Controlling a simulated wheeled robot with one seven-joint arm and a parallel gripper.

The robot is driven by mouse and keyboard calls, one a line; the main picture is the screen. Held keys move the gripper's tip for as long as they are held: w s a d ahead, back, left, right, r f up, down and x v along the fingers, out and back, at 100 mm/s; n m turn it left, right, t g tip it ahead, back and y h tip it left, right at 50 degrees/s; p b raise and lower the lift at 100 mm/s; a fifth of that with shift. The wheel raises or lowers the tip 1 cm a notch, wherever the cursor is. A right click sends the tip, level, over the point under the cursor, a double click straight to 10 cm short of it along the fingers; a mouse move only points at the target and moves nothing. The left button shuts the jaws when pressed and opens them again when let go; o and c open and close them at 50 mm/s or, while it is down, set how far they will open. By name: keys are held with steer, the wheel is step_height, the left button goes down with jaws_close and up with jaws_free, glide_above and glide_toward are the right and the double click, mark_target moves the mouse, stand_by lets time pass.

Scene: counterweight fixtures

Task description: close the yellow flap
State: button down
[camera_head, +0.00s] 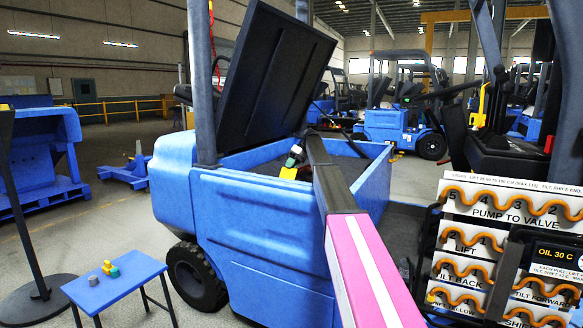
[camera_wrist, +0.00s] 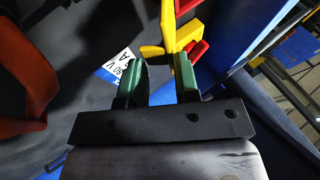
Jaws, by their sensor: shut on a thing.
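The yellow flap (camera_wrist: 170,38) shows in the wrist view at the top centre, just beyond and between my green fingertips. My gripper (camera_wrist: 161,76) has its two fingers a short way apart, shut on the flap's near part. The exact contact is hard to see in the dark gap. Red parts (camera_wrist: 190,52) sit beside the flap on the right. In the head view a small yellow patch (camera_head: 288,173), likely the same flap, shows in the open bay of the blue truck (camera_head: 265,225).
The truck's black hood (camera_head: 280,75) stands raised over the bay. A white label (camera_wrist: 118,62) lies left of the fingers, and an orange-red curved part (camera_wrist: 22,125) is at far left. A blue stool (camera_head: 115,283) with small blocks stands at lower left. A panel with orange hoses (camera_head: 500,245) stands right.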

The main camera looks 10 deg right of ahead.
mark_target(285, 171)
steer(key=shift+s+a+r+t+h, duration=0.25)
steer(key=shift+s+t+h, duration=0.25)
steer(key=shift+t+h, duration=0.25)
steer(key=shift+s+a+r+n+t+h, duration=0.55)
steer(key=shift+s+t+h, duration=0.15)
steer(key=shift+t, duration=0.25)
steer(key=shift+s+a+r, duration=0.15)
steer(key=shift+s+a, duration=0.15)
steer(key=shift+s, duration=0.15)
steer(key=s+a+t, duration=0.1)
steer(key=s+t+h, duration=0.1)
steer(key=shift+s+a+r+n+t+h, duration=0.1)
steer(key=shift+s+a+n+t+h, duration=0.15)
steer(key=shift+s+a+t, duration=0.1)
steer(key=shift+s+a+f+n+t+h, duration=0.25)
steer(key=shift+s+a+f+t+h, duration=0.15)
steer(key=shift+s+a+t+h, duration=0.45)
steer(key=shift+s+a+f+n+t+h, duration=0.35)
steer(key=shift+s+t, duration=0.25)
steer(key=shift+t, duration=0.45)
steer(key=shift+s+a+f+n+t+h, duration=0.2)
steer(key=shift+s+a+f+t+h, duration=0.3)
steer(key=shift+s+t+h, duration=0.35)
steer(key=shift+a, duration=0.1)
